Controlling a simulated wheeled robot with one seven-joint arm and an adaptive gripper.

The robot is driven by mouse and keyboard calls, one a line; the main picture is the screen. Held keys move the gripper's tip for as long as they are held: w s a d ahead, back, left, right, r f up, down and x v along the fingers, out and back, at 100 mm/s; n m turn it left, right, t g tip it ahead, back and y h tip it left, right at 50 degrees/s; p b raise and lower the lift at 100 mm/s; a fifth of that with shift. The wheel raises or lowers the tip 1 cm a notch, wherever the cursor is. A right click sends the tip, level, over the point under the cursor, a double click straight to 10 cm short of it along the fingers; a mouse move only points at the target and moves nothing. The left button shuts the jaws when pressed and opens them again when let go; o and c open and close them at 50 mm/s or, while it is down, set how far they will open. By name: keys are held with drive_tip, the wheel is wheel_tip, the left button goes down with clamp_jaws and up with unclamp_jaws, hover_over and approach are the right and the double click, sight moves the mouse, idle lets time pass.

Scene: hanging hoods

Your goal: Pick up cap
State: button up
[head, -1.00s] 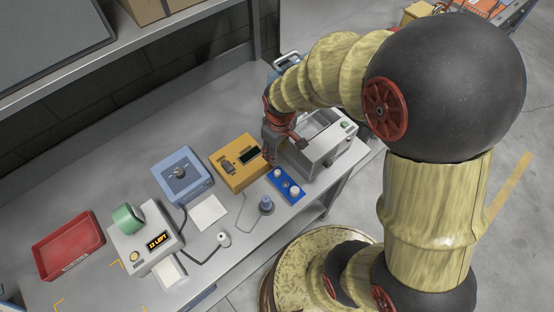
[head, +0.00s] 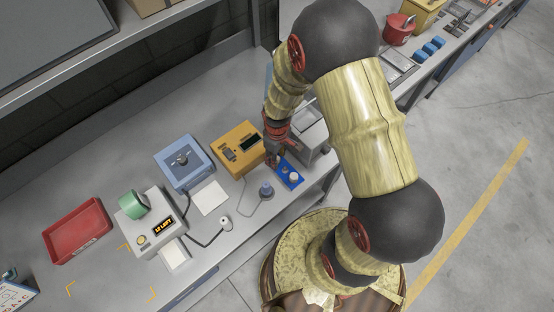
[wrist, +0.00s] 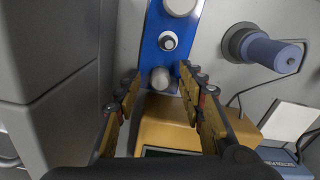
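A blue plate (head: 296,184) lies on the bench and carries small white round pieces, likely caps. In the wrist view the blue plate (wrist: 152,32) has a large white cap (wrist: 180,5) at the top edge. A small white-ringed piece (wrist: 168,41) is in the middle. A pale round cap (wrist: 160,77) is at the near end. My gripper (wrist: 158,75) is open, with a fingertip on either side of this near cap and visible gaps. In the head view my gripper (head: 273,158) is over the plate's far end, hiding part of it.
A yellow box (head: 238,150) with a dark display stands beside the plate. A blue-grey knobbed peg (head: 266,190) stands close by and a grey bin (head: 312,133) is behind. A blue box (head: 184,163), a label device (head: 150,225) and a red tray (head: 77,232) are further left.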

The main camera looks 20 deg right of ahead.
drive_tip(key=shift+f, duration=0.3)
drive_tip(key=shift+c, duration=1.2)
drive_tip(key=c, duration=0.6)
drive_tip(key=shift+c, duration=0.2)
drive_tip(key=shift+r, duration=0.1)
